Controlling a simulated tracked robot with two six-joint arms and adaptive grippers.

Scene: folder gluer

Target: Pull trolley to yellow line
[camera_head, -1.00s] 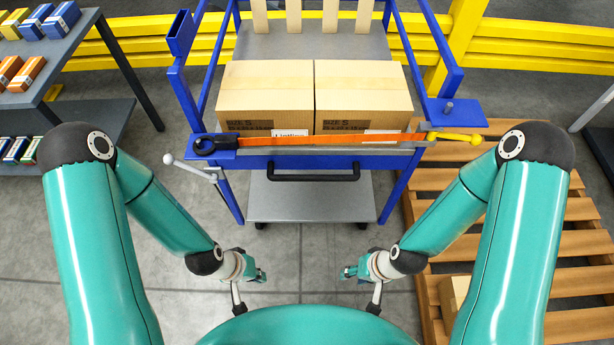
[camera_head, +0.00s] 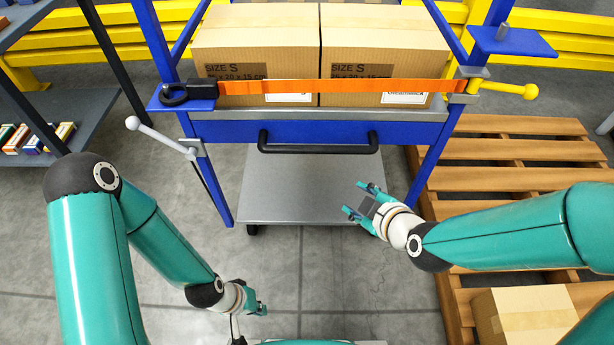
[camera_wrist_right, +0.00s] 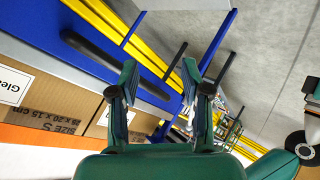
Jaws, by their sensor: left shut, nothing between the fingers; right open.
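The blue trolley (camera_head: 230,131) stands ahead of me with a black handle (camera_head: 318,148) across its front and a grey lower shelf (camera_head: 300,185). The handle also shows in the right wrist view (camera_wrist_right: 92,55), rotated and ahead of the fingers at the upper left. My right gripper (camera_head: 357,199) is open and empty, in front of the lower shelf, below and right of the handle. It also shows in the right wrist view (camera_wrist_right: 157,78). My left gripper (camera_head: 262,300) is shut and empty, low over the floor. No yellow floor line is clear.
Two cartons (camera_head: 262,50) sit on the trolley behind an orange strap (camera_head: 340,86). A grey lever (camera_head: 160,137) juts from its left post. A wooden pallet (camera_head: 500,203) with a box (camera_head: 525,318) lies right. A shelf rack (camera_head: 85,95) stands left. Yellow rails (camera_head: 556,55) run behind.

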